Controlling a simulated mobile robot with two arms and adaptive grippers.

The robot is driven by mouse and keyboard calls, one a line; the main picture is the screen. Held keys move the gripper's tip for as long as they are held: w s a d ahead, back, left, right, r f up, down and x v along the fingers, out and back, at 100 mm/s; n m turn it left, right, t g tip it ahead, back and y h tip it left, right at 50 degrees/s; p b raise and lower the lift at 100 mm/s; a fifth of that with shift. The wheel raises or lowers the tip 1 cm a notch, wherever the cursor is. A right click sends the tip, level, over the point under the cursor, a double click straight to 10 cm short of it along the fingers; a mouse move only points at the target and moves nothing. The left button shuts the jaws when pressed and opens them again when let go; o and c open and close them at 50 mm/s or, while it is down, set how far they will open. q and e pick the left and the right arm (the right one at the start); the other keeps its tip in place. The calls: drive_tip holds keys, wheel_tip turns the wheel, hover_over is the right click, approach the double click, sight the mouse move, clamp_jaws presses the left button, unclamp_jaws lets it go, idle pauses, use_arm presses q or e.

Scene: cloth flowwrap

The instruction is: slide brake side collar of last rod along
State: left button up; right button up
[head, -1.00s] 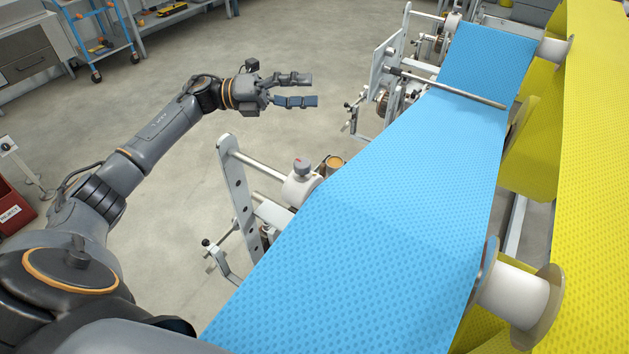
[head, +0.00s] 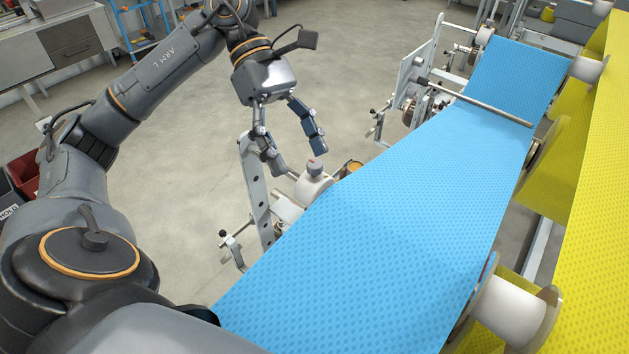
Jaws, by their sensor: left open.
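My left gripper (head: 296,150) points down with its fingers spread, open and empty. I cannot tell whether a finger touches the rod or the plate; one finger overlaps the rod in the picture. The upright grey side plate with holes (head: 257,190) stands just left of the collar. The blue web (head: 400,190) hides the middle of the near rod. A white core with a flange (head: 508,308) shows at the web's right side. My right gripper is not in view.
A second side plate (head: 413,85) and a bare rod across the web (head: 480,103) are farther back. A yellow web (head: 600,150) runs along the right. A small lever with a black knob (head: 223,235) sticks out left of the near plate. Open floor (head: 190,190) lies to the left.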

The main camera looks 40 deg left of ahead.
sight(314, 187)
use_arm(q)
drive_tip(key=x, duration=0.6)
drive_tip(key=shift+p, duration=0.4)
